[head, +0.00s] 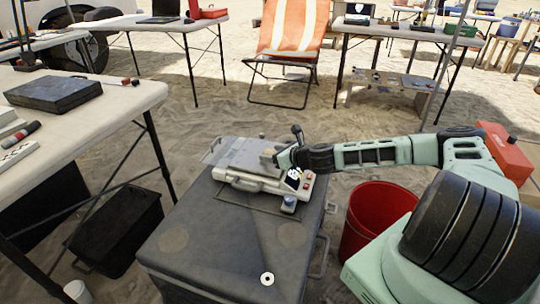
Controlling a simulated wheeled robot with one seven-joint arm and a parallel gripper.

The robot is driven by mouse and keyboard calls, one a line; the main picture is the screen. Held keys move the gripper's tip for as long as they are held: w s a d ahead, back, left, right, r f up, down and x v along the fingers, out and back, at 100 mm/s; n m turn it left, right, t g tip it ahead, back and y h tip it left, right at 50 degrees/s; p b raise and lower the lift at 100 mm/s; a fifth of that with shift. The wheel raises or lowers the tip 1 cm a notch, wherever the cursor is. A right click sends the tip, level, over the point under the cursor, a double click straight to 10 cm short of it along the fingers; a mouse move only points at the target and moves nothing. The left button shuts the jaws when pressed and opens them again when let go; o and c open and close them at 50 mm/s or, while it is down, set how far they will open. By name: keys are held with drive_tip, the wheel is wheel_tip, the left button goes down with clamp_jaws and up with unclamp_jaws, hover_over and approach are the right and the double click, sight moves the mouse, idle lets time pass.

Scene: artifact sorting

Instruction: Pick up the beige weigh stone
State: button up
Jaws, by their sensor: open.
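A scale-like device (246,165) with a pale metal top sits on the dark case (215,245) in the middle of the head view. My gripper (272,157) is over the right side of this device, with its fingers toward the left. The gripper is open. A small beige patch shows at the fingertips; I cannot tell whether it is the beige weigh stone or part of the gripper. I cannot make out the stone clearly anywhere else. A small white ring with a dark centre (267,279) lies near the front of the case top.
A red bucket (372,222) stands right of the case. A white table (75,125) at left holds a black case (53,92) and small tools. A black crate (117,230) is on the sand below. An orange folding chair (291,35) and more tables stand behind.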

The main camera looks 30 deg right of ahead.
drive_tip(key=c, duration=1.1)
drive_tip(key=shift+c, duration=0.2)
